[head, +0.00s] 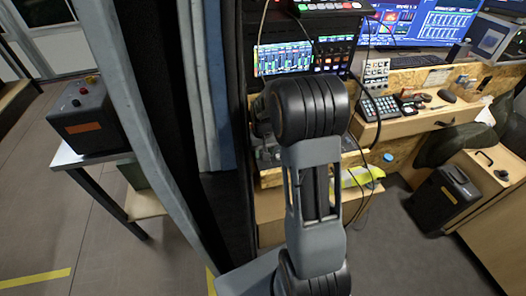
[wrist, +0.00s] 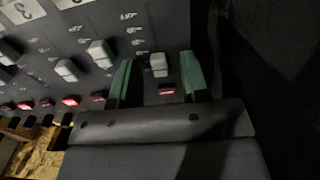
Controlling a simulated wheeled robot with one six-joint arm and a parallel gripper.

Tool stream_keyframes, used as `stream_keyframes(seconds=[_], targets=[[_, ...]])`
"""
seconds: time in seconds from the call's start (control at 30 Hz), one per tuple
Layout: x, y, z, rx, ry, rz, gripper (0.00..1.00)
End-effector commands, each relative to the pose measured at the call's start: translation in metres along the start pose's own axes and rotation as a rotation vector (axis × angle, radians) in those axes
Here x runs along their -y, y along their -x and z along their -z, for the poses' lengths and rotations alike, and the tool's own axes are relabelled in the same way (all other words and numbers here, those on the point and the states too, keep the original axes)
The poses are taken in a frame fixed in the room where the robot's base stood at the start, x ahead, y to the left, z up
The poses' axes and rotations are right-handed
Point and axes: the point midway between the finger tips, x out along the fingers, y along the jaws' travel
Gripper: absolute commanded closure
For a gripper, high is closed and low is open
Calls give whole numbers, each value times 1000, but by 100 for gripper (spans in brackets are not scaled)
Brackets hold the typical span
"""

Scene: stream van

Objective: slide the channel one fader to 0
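In the wrist view, my gripper (wrist: 158,80) is open, with a green-padded finger on each side of a pale fader cap (wrist: 159,64). A visible gap separates the cap from each finger, and a red lit button (wrist: 167,91) lies just below it. This cap is the rightmost of several on the dark mixer panel (wrist: 130,18). No channel number shows above it, so I cannot read which channel it is. Two more caps (wrist: 100,52) and (wrist: 65,70) stand to its left. In the head view, my arm hides my gripper.
In the head view, a desk with monitors (head: 424,22), a keypad (head: 380,107) and loose cables surrounds the arm. A black case (head: 445,198) stands at right, and a side table holds a dark box (head: 88,115) at left. The floor at lower right is clear.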

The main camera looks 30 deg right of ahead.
Motion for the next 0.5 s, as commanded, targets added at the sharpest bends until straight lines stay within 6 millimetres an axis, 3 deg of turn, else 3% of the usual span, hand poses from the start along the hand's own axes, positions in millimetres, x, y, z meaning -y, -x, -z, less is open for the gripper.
stream_keyframes(seconds=[0.27, 0.5], targets=[[0, 5, 0, -2, 0, 0, 58], [0, 45, 1, -5, 0, 0, 58]])
